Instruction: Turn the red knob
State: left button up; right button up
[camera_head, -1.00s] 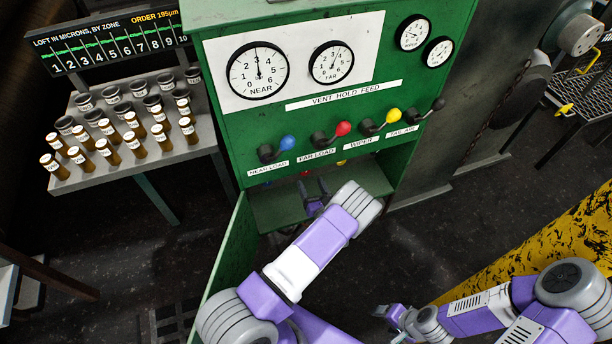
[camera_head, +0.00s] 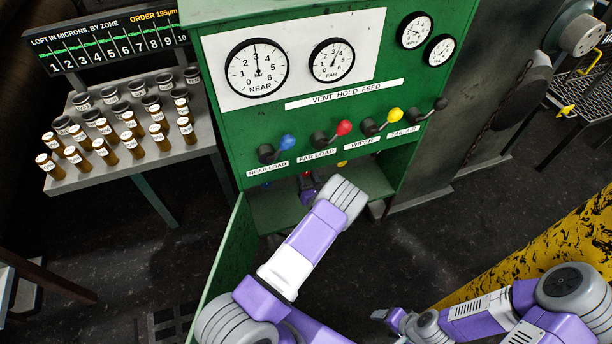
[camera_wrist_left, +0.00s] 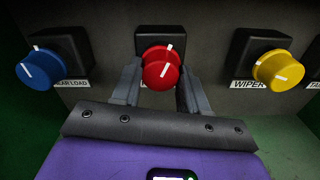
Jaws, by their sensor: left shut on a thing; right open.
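The red knob (camera_wrist_left: 161,68) sits on a black block under the green panel, between the two fingers of my left gripper (camera_wrist_left: 161,88) in the left wrist view. The fingers are shut on its sides. Its white mark leans a little right of upright. In the head view my left gripper (camera_head: 308,188) reaches into the open lower bay of the green cabinet (camera_head: 225,150), and only a bit of the red knob (camera_head: 306,174) shows above it. My right gripper (camera_head: 381,314) is open and empty, low over the floor, away from the cabinet.
A blue knob (camera_wrist_left: 39,67) and a yellow knob (camera_wrist_left: 279,69) flank the red one. Above are levers with blue, red (camera_head: 344,128), yellow and black balls. An open green door (camera_head: 229,255) stands left of my left arm. A bench of bottles (camera_head: 190,158) is at left.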

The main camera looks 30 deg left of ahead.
pick_arm(q)
jog(key=shift+c, duration=0.9)
jog(key=shift+m, duration=0.5)
jog(key=o, duration=1.1)
jog(key=shift+c, duration=0.2)
jog(key=p+v, duration=0.2)
jog(key=v, duration=0.5)
jog(key=shift+s+d, duration=0.2)
jog(key=shift+s, duration=0.05)
